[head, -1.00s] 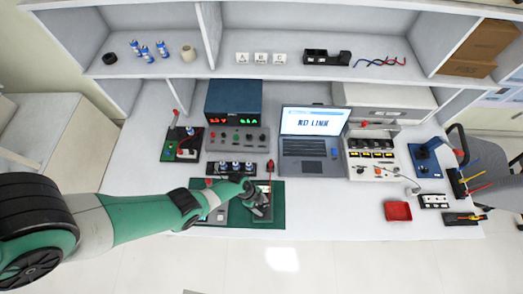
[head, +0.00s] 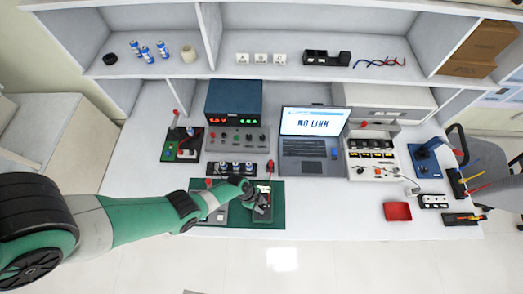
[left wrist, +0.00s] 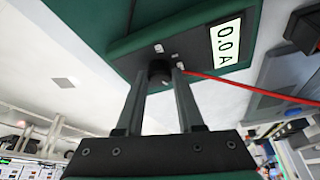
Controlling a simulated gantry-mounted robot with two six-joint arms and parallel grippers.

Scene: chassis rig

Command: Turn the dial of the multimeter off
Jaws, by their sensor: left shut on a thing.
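The multimeter (left wrist: 196,52) is a dark grey box with a light display reading 0.0 A in the left wrist view. It lies on a green mat (head: 278,218) near the front of the bench in the head view, mostly hidden by my left gripper (head: 262,205). Its round black dial (left wrist: 158,70) shows between the fingertips of my left gripper (left wrist: 160,78). The fingers are closed around the dial. Which mark the dial points to cannot be made out. My right gripper is in neither view.
A red lead (left wrist: 250,88) runs from the multimeter. A laptop (head: 308,152), a power supply (head: 234,103) and a row of blue-topped parts (head: 235,168) stand behind. A red tray (head: 397,211) lies to the right. The front bench between mat and tray is clear.

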